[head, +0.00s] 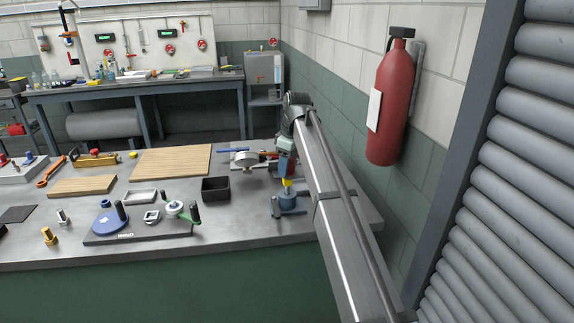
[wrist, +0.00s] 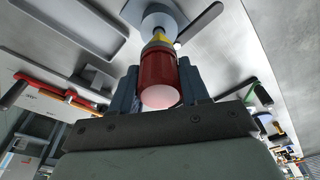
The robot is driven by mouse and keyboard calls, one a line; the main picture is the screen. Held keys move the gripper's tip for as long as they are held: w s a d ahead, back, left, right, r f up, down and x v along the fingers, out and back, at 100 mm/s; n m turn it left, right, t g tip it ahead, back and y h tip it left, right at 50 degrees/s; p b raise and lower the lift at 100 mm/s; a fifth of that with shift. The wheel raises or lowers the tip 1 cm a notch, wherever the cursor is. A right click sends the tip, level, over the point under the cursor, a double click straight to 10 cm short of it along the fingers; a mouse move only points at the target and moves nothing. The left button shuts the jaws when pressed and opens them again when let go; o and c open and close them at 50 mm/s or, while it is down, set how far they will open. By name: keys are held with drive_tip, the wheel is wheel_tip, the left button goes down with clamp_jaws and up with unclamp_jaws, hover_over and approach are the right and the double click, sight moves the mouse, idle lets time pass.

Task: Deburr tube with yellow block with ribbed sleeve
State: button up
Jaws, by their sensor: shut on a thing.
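My gripper (head: 287,171) is over the right part of the bench, pointing down. In the wrist view its two dark fingers (wrist: 158,88) are shut on a red cylindrical handle with a pale rounded end (wrist: 159,77). A yellow part (wrist: 158,40) continues from the handle; it also shows below the gripper in the head view (head: 287,185). The yellow part points down at a round blue-grey holder (head: 292,201), also in the wrist view (wrist: 150,17). I cannot tell whether they touch. A tube in the holder cannot be made out, and no ribbing can be made out.
A black open box (head: 215,190) and a round gauge-like part (head: 246,160) stand left of the holder. A dark plate with a blue disc (head: 108,222) and wooden boards (head: 172,161) lie farther left. A wall with a fire extinguisher (head: 391,105) is at right.

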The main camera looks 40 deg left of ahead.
drive_tip(key=shift+m+t, duration=0.3)
drive_tip(key=shift+m, duration=1.9)
drive_tip(key=shift+m+t, duration=0.3)
drive_tip(key=shift+m, duration=1.9)
drive_tip(key=shift+n+g, duration=0.4)
drive_tip(key=shift+n, duration=2.5)
drive_tip(key=shift+n+g, duration=0.5)
drive_tip(key=shift+n, duration=2.4)
drive_tip(key=m+t, duration=0.1)
drive_tip(key=m, duration=0.4)
drive_tip(key=shift+m, duration=0.3)
drive_tip(key=shift+m+t, duration=0.4)
drive_tip(key=shift+m, duration=2.6)
